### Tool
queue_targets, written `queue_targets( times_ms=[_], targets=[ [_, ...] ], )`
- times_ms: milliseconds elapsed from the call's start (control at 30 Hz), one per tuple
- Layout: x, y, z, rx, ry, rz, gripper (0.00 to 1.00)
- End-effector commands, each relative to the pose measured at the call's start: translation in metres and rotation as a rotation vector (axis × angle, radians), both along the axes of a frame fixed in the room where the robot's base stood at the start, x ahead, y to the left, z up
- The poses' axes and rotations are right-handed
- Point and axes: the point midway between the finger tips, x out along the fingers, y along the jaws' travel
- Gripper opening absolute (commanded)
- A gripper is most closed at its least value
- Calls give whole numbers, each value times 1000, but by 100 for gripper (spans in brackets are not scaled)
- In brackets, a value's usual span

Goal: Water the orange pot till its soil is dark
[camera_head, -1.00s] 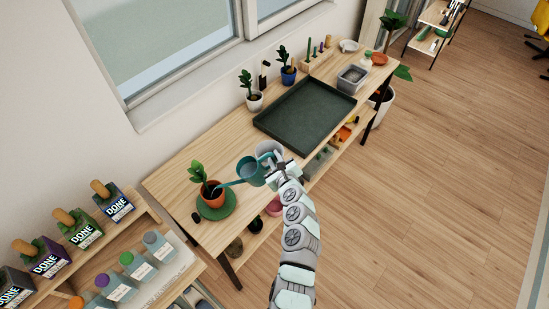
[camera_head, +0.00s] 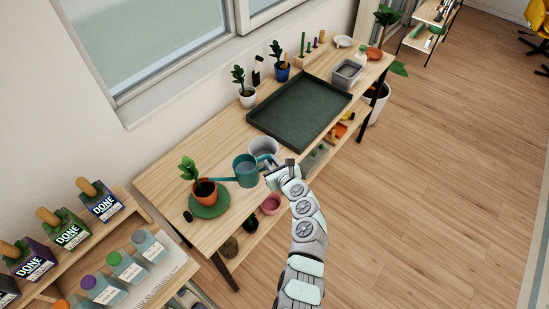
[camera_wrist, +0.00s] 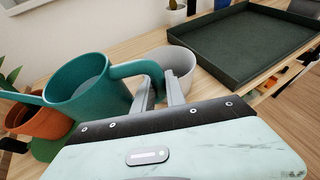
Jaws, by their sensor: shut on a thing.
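The orange pot (camera_head: 207,196) holds a leafy green plant and stands on a round green mat (camera_head: 218,208) at the near end of the wooden table. Its soil shows as a small dark brown patch, partly covered by the plant. The teal watering can (camera_head: 246,173) is nearly upright to the right of the pot, its spout reaching left to the pot's rim. My gripper (camera_head: 272,173) is shut on the can's handle. In the wrist view, my gripper's fingers (camera_wrist: 160,92) grip the teal handle, water shows inside the can, and the orange pot (camera_wrist: 40,124) is partly hidden behind it.
A pale grey pot (camera_head: 264,147) stands close behind the can. A dark green tray (camera_head: 300,110) fills the table's middle, with small potted plants behind it. A shelf of bottles and boxed tools (camera_head: 105,275) is at lower left.

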Motion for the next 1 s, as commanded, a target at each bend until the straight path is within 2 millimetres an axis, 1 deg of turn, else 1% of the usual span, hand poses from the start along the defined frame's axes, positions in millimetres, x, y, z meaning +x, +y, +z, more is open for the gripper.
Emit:
queue_targets(
  times_ms=[100,200,267,600,1000],
  targets=[
    [0,6,-5,39,21,5,0],
    [0,8,-6,55,29,9,0],
    [0,9,-3,59,31,9,0],
    [-1,9,22,60,32,8,0],
    [-1,10,22,59,32,10,0]
  ],
)
